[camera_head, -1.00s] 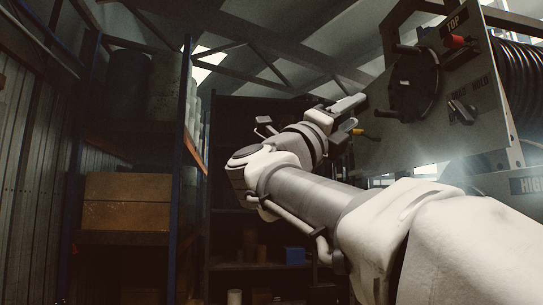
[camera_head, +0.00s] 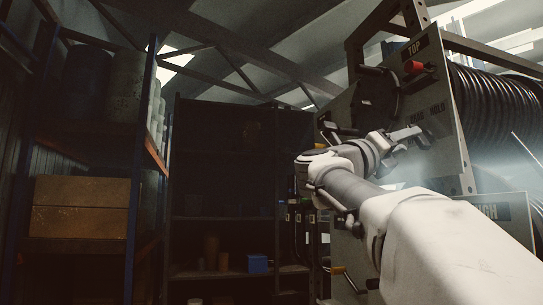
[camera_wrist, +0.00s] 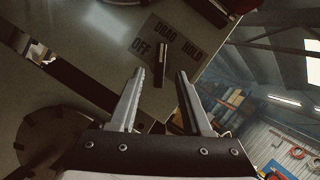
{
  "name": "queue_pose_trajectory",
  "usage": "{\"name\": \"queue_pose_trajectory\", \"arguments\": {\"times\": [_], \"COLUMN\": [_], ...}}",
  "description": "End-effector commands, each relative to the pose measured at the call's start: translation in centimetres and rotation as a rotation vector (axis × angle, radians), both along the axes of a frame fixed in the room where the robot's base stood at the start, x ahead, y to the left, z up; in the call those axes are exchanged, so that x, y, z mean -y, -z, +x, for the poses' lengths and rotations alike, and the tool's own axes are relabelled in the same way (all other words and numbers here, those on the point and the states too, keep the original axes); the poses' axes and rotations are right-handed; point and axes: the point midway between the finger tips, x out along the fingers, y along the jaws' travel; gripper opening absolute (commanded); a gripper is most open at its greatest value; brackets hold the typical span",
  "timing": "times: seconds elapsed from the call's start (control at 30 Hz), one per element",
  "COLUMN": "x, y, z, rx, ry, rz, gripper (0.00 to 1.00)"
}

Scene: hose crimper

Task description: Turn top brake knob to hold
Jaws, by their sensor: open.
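The top brake knob, a dark bar-shaped handle (camera_wrist: 162,64), is on a grey panel (camera_wrist: 100,45) in the wrist view. Labels OFF, DRAG and HOLD fan around its upper end, which points roughly at DRAG. My gripper (camera_wrist: 160,73) is open and empty. Its two fingers appear on either side of the knob's lower part in that view; I cannot tell how much depth lies between them. In the head view my gripper (camera_head: 412,134) is in front of the panel, just below the DRAG and HOLD lettering, and mostly hides the knob.
A round black disc (camera_head: 375,97) is on the panel to the left of the labels. A red-handled lever (camera_head: 413,67) sits under the TOP label. A large hose reel (camera_head: 497,105) is behind the panel. Shelves with boxes (camera_head: 80,207) stand at the left.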

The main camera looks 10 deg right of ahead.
Motion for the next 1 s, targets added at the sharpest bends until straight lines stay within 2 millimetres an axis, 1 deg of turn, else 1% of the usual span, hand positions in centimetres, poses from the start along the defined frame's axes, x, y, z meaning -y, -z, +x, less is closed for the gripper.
{"name": "queue_pose_trajectory", "arguments": {"times": [0.03,0.1,0.23,0.4,0.63,0.77,0.8,0.87,0.9,1.0], "x": [0.9,1.9,3.1,3.7,3.7,3.7,3.7,3.7,3.7,3.7], "y": [-0.6,-0.9,-1.3,-1.4,-1.3,-1.3,-1.3,-1.3,-1.3,-1.3], "z": [0.2,0.5,0.9,1.1,1.1,1.1,1.1,1.1,1.1,1.1], "rx": [0.000,0.000,-0.001,-0.001,-0.001,-0.001,-0.001,-0.001,-0.001,-0.001], "ry": [0.003,0.003,0.002,0.000,0.000,0.000,0.000,0.000,0.000,0.000], "rz": [0.001,0.001,0.000,-0.001,-0.001,-0.001,-0.001,-0.001,-0.001,-0.001], "gripper": [0.49,0.49,0.49,0.49,0.49,0.25,0.18,0.07,0.00,0.00]}}
